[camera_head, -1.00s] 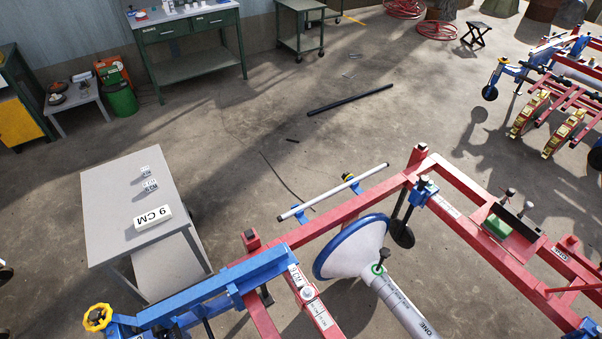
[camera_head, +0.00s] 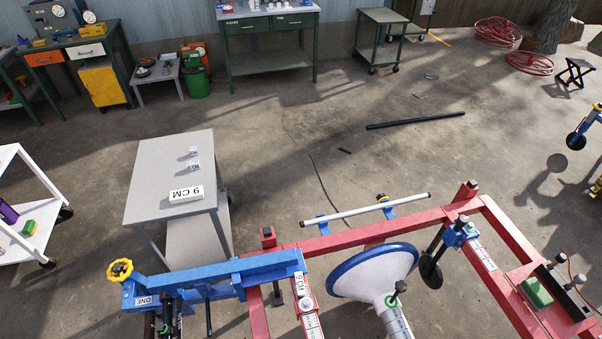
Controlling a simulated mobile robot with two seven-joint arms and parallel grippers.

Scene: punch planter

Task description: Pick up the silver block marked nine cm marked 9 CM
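A pale silver-white block marked "9 CM" (camera_head: 186,194) lies on the grey table (camera_head: 150,172), near the table's front right edge. Its lettering appears upside down. Two smaller pale marked blocks sit behind it, one at the back (camera_head: 194,152) and one nearer (camera_head: 193,165); their markings are too small to read. A "9 CM" label (camera_head: 301,285) also shows on the red planter frame. Neither of my grippers can be made out in the head view.
The red and blue planter (camera_head: 340,240), with a white funnel (camera_head: 372,270) and yellow knob (camera_head: 120,270), fills the foreground right of and below the table. A white cart (camera_head: 22,240) stands left. Open concrete floor lies behind the table. A green workbench (camera_head: 268,60) stands at the back.

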